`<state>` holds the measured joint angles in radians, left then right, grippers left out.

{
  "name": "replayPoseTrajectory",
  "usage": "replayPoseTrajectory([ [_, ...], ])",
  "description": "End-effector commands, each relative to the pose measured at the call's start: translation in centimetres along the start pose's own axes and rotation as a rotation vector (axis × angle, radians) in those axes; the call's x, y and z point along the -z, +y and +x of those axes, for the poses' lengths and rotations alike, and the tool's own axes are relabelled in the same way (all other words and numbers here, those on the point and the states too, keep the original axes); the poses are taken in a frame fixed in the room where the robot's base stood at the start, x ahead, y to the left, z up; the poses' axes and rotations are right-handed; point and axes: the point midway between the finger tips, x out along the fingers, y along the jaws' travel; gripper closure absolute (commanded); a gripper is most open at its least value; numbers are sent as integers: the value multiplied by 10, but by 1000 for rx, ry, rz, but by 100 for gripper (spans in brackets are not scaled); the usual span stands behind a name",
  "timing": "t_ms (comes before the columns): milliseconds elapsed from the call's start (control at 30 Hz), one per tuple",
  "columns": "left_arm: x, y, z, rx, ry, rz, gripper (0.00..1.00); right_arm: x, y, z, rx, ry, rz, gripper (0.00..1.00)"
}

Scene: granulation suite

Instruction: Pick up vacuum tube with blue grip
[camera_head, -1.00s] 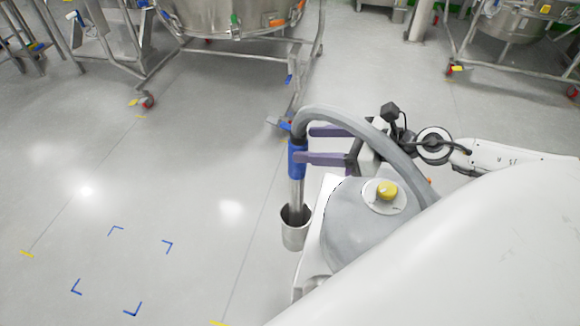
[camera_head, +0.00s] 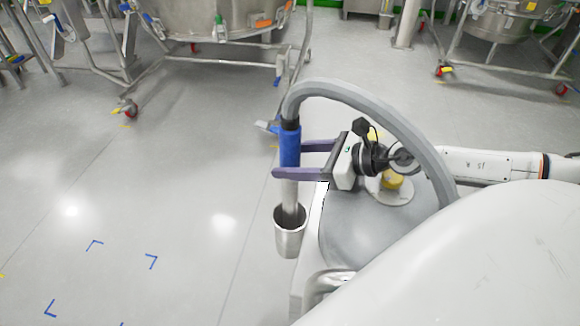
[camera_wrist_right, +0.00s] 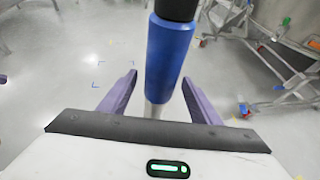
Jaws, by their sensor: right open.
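The vacuum tube is a metal pipe with a blue grip (camera_head: 290,146) and a grey hose (camera_head: 365,100) curving from its top to the right. Its lower end stands upright in a metal cup (camera_head: 289,232). My right gripper (camera_head: 290,161) is open, with its purple fingers reaching left at the lower part of the blue grip, one finger on each side. In the right wrist view the blue grip (camera_wrist_right: 168,55) stands between the two spread fingers (camera_wrist_right: 158,95), with gaps showing.
A grey rounded vessel (camera_head: 350,225) with a yellow knob (camera_head: 392,181) stands right of the cup, below my right arm. Steel wheeled frames (camera_head: 125,105) stand at the back. The floor at left is clear, with blue corner marks (camera_head: 95,245).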

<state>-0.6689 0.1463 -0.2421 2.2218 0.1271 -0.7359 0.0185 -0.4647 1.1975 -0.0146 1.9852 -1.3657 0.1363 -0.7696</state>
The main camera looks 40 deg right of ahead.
Motion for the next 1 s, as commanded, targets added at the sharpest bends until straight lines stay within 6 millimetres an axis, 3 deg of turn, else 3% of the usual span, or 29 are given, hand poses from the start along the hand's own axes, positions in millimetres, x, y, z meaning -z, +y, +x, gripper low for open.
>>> replayPoseTrajectory([
  [500, 3, -3, -11, 20, 35, -14, 100, -2, -1, 45, 2, -5, 2, 43],
  [800, 2, -6, -11, 28, 39, -16, 100, 0, 1, 48, -1, -1, 1, 43],
  [867, 2, -6, -11, 28, 39, -16, 100, 0, 0, 48, 0, -1, 1, 49],
  [1000, 2, -6, -11, 27, 38, -16, 100, 0, 0, 48, 0, -1, 1, 73],
])
